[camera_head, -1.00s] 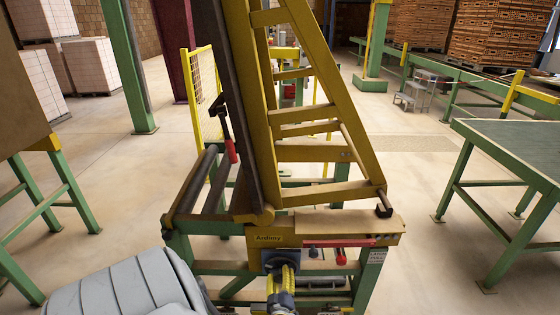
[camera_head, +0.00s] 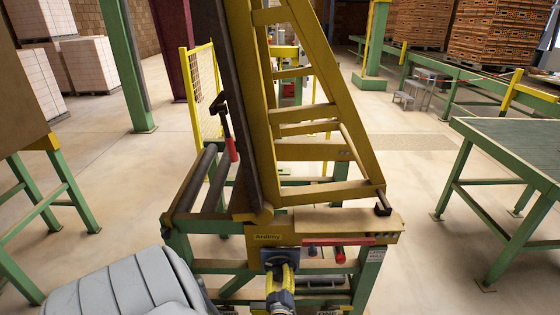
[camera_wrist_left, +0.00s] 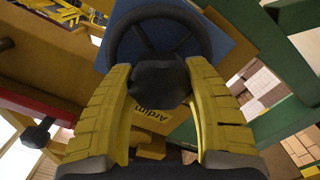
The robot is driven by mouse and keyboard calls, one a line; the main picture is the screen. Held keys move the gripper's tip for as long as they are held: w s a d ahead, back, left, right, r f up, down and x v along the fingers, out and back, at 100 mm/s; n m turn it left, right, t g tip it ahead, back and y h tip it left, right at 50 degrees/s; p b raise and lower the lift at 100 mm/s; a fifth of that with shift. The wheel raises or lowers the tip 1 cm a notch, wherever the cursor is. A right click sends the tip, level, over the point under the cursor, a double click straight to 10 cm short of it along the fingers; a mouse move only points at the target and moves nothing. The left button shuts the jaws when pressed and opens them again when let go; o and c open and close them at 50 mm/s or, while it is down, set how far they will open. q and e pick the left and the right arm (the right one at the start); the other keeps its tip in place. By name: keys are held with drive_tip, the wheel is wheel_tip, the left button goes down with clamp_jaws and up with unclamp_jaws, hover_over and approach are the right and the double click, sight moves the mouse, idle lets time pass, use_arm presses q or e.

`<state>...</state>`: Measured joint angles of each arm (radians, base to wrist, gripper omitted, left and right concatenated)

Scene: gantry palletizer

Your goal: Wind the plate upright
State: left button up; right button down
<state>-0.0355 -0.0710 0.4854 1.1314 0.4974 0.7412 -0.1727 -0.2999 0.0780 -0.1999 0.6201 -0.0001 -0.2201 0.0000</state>
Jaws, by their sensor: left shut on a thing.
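The tall plate (camera_head: 238,110), dark on its left face, stands steeply in the head view and leans to the left at the top. A yellow braced frame (camera_head: 345,120) is on its right side. A dark handwheel (camera_wrist_left: 118,42) shows in the left wrist view, in front of a blue backing (camera_wrist_left: 228,40). My left gripper (camera_head: 283,283) is at the stand's front, below the "Ardimy" label (camera_head: 268,237). Its yellow fingers (camera_wrist_left: 160,78) are shut around the wheel's dark knob (camera_wrist_left: 160,84). The fingers hide most of the wheel in the head view. My right gripper is not in view.
The green and yellow stand (camera_head: 230,267) carries rollers (camera_head: 190,182) on the left. A red-handled clamp (camera_head: 231,148) is beside the plate, and a red-knobbed bar (camera_head: 338,241) is on the front. A green table (camera_head: 520,140) stands at right. Floor between is clear.

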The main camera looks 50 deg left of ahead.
sight(279, 277)
use_arm(q)
drive_tip(key=shift+a+r, duration=0.3)
drive_tip(key=shift+a, duration=0.05)
drive_tip(key=o, duration=1.2)
drive_tip(key=shift+d+f, duration=0.1)
drive_tip(key=shift+o, duration=0.2)
drive_tip(key=shift+d, duration=0.1)
drive_tip(key=shift+s+d+f, duration=0.1)
drive_tip(key=shift+s+d, duration=0.1)
drive_tip(key=shift+v, duration=3.5)
